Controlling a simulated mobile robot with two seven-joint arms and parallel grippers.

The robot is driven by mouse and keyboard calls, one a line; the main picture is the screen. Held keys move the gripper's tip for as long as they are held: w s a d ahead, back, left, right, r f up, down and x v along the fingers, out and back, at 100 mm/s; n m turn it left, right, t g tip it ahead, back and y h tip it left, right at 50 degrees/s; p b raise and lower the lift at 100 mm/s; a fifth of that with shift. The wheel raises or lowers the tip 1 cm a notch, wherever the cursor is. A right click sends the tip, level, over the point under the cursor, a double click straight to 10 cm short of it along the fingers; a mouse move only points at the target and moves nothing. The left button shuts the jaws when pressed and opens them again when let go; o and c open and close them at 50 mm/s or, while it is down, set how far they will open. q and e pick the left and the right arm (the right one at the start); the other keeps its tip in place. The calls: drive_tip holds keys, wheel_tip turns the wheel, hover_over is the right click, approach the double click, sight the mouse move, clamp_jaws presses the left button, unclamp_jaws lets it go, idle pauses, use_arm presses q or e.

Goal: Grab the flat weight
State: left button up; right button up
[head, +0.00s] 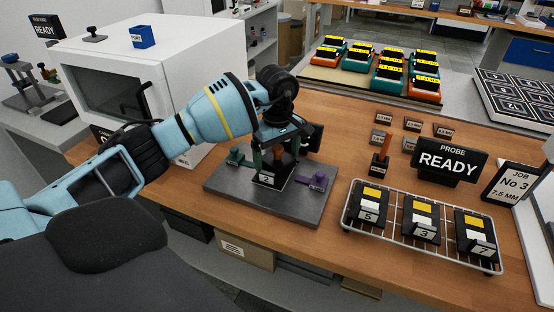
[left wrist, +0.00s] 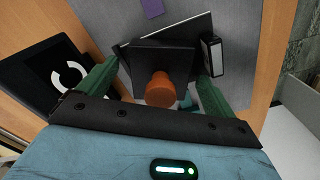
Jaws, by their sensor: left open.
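My left gripper (head: 277,157) is open above the grey plate on the bench. Its green fingers stand on either side of a black weight with a broad flat top and an orange knob, which I take for the flat weight (head: 270,178). In the left wrist view the black weight (left wrist: 163,57) and its orange knob (left wrist: 160,90) lie between the spread fingers of the left gripper (left wrist: 156,88). Whether a finger touches it, I cannot tell. The gripper hides much of it in the head view. My right gripper is not in view.
A wire rack (head: 394,238) with numbered black blocks stands right. Another orange-handled piece (head: 381,160) and a PROBE READY sign (head: 447,160) stand behind it. A white oven (head: 135,75) is left.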

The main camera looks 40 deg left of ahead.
sight(276, 146)
use_arm(q)
drive_tip(key=shift+f, duration=0.25)
drive_tip(key=shift+c, duration=0.4)
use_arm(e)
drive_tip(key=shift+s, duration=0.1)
use_arm(q)
drive_tip(key=c, duration=1.9)
drive_tip(key=shift+r, duration=0.1)
clamp_jaws()
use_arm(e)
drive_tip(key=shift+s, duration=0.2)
